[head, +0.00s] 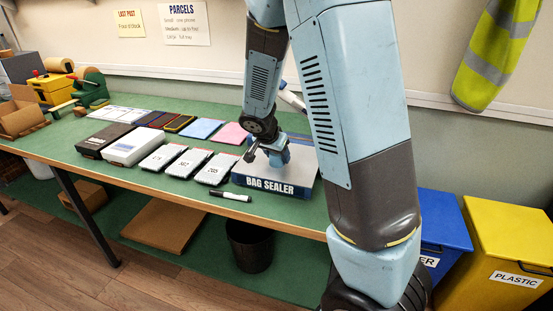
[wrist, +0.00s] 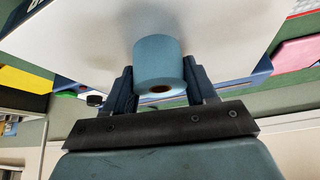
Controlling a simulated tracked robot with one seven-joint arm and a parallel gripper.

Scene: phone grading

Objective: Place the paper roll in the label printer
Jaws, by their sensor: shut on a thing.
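In the wrist view, a light blue paper roll (wrist: 161,62) with a brown core sits between the two dark fingers of my gripper (wrist: 160,78), which is shut on it. A broad white surface lies behind the roll; I cannot tell whether the roll touches it. In the head view, my gripper (head: 272,151) is over the white top of the box marked BAG SEALER (head: 304,178), and the roll cannot be clearly made out there. I cannot make out a label printer for certain in either view.
Pink (head: 231,133) and blue sheets lie behind. Yellow (head: 508,235) and blue bins stand at right.

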